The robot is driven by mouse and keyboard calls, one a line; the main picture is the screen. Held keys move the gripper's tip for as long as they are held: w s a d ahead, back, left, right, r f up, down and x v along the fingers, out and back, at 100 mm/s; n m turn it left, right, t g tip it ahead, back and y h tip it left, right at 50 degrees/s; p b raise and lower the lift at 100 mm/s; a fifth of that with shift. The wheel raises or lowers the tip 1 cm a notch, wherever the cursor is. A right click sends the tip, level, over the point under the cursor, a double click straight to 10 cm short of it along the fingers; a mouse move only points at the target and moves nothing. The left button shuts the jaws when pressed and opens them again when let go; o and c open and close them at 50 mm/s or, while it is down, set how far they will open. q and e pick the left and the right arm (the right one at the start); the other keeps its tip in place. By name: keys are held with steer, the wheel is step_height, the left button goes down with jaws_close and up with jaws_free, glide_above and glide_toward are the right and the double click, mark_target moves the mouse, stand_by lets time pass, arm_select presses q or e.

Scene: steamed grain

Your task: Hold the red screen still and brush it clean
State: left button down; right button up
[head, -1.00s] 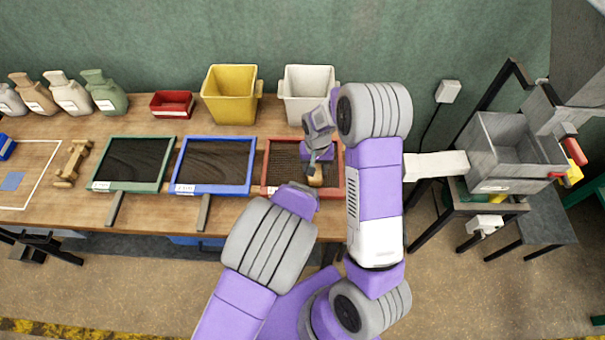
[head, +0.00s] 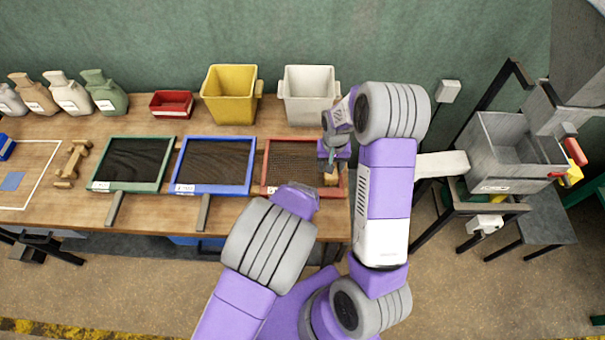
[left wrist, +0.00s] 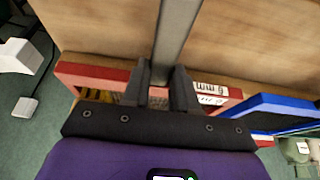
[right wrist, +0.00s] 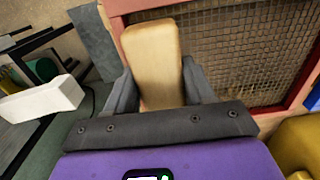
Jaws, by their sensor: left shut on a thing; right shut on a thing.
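The red screen (head: 290,165), a red frame with wire mesh, lies on the table at the right of a row of screens. My left gripper (left wrist: 160,88) is at its front edge, with its fingers on either side of the grey handle bar (left wrist: 176,40). My right gripper (head: 331,165) is shut on a brush with a pale wooden block (right wrist: 152,62) over the right side of the mesh. The brush's bristles are hidden, so I cannot tell whether they touch the mesh. Brownish residue shows on the mesh in the right wrist view (right wrist: 235,75).
A blue screen (head: 184,150) and a green screen (head: 128,188) lie to the left. Yellow (head: 230,97) and white (head: 308,108) bins stand behind, with a small red bin (head: 172,105). A grey metal hopper (head: 505,155) stands at the right, past the table's end.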

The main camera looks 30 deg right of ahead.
mark_target(277, 156)
steer(key=shift+w+d+f, duration=0.1)
steer(key=shift+w+d, duration=0.25)
steer(key=shift+w, duration=0.3)
steer(key=shift+w+d, duration=0.35)
steer(key=shift+w, duration=0.3)
steer(key=shift+w+a+f, duration=0.1)
steer(key=shift+w+a, duration=0.25)
steer(key=shift+a, duration=0.35)
steer(key=shift+w+a+f, duration=0.1)
steer(key=shift+w+a, duration=0.3)
steer(key=shift+a, duration=0.3)
steer(key=shift+w+a, duration=0.35)
steer(key=shift+a, duration=0.35)
steer(key=shift+w+a+r, duration=0.1)
steer(key=shift+w+a, duration=0.45)
steer(key=shift+a, duration=0.3)
steer(key=shift+w+a+r, duration=0.1)
steer(key=shift+w+a, duration=0.5)
steer(key=shift+a, duration=0.2)
steer(key=shift+w+a+r, duration=0.1)
steer(key=shift+w+a, duration=0.45)
steer(key=shift+a, duration=0.3)
